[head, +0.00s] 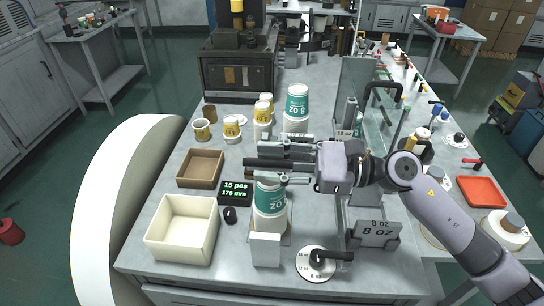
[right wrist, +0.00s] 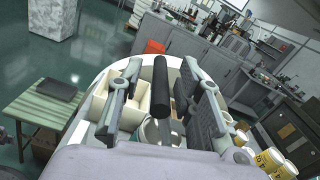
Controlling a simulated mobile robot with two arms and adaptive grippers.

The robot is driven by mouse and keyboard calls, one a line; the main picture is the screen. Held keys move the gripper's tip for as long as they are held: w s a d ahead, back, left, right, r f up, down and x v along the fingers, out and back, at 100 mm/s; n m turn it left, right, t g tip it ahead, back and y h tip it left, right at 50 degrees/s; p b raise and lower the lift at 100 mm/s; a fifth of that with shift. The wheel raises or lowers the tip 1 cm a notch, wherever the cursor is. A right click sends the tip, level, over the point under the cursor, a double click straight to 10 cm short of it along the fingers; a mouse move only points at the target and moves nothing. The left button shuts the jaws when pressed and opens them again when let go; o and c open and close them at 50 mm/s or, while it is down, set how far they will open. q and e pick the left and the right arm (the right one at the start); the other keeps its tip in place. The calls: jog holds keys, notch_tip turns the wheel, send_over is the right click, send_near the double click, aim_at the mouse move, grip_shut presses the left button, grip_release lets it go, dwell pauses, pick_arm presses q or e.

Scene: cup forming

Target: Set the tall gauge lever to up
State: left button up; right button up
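A black bar-shaped handle (head: 262,163), seemingly the tall gauge's lever, points left in the head view, about level, above the front cup stack (head: 270,197). My right gripper (head: 285,162) reaches in from the right, with one finger on each side of the handle. In the right wrist view the black handle (right wrist: 161,88) lies between the two spread fingers, with gaps visible beside it. The fingers look open around it; firm contact does not show. The lever's pivot is hidden behind the gripper. My left gripper is not in view.
A black display (head: 235,190) reads 15 pcs, 176 mm. A cream bin (head: 183,228) and brown tray (head: 200,168) stand left. A dial (head: 316,262) with a black handle and an 8 oz sign (head: 377,233) are in front. A taller cup stack (head: 297,104) stands behind.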

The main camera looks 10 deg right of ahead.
jog(key=shift+c, duration=0.6)
grip_shut()
dwell(0.3)
